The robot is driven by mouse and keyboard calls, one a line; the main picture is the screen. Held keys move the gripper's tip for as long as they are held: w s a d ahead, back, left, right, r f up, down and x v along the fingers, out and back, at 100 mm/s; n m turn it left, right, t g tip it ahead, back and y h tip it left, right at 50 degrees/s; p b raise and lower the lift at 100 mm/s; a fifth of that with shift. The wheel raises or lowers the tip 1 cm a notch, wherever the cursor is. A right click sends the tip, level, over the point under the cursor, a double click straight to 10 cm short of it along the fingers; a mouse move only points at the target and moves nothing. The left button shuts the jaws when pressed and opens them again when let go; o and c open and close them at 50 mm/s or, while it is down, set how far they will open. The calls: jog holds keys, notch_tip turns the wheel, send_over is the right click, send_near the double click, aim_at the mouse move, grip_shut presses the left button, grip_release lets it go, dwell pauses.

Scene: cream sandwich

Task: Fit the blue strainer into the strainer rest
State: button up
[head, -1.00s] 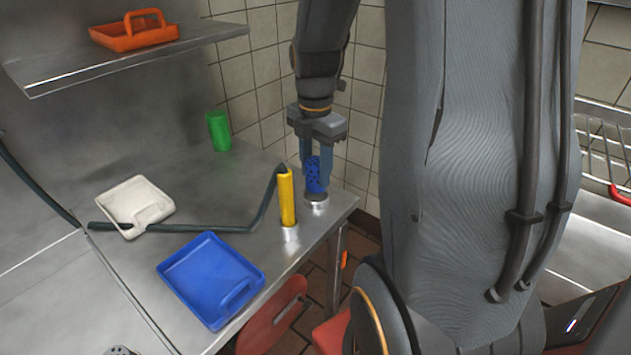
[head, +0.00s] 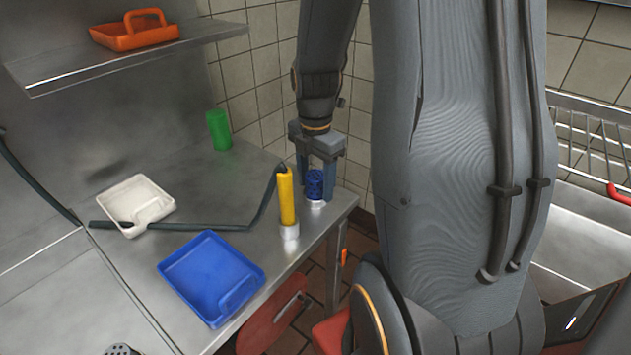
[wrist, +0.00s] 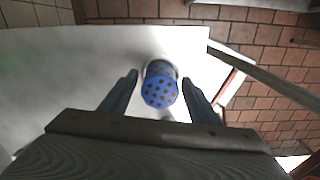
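The blue strainer (head: 315,183) is a small perforated cylinder. It stands upright in the strainer rest (head: 317,204), a short pale metal ring near the right corner of the steel counter. In the wrist view the strainer (wrist: 159,88) shows its dotted end, with the rest's rim (wrist: 146,66) partly visible behind it. My gripper (head: 319,190) is around the strainer from above. In the wrist view its fingers (wrist: 160,92) are spread, with a clear gap on each side of the strainer. How deep the strainer sits is hard to tell.
A yellow cylinder (head: 287,197) stands in a similar holder (head: 289,231) to the left. A dark hose (head: 200,226) crosses the counter (head: 205,190). A blue tray (head: 190,273), white tray (head: 152,189) and green cup (head: 219,131) are there. An orange tray (head: 133,37) sits on the shelf above.

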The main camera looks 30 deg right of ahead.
aim_at(316, 175)
notch_tip(316, 175, up, 12)
jog(key=b, duration=0.1)
jog(key=shift+r, duration=0.2)
dwell(0.3)
dwell(0.5)
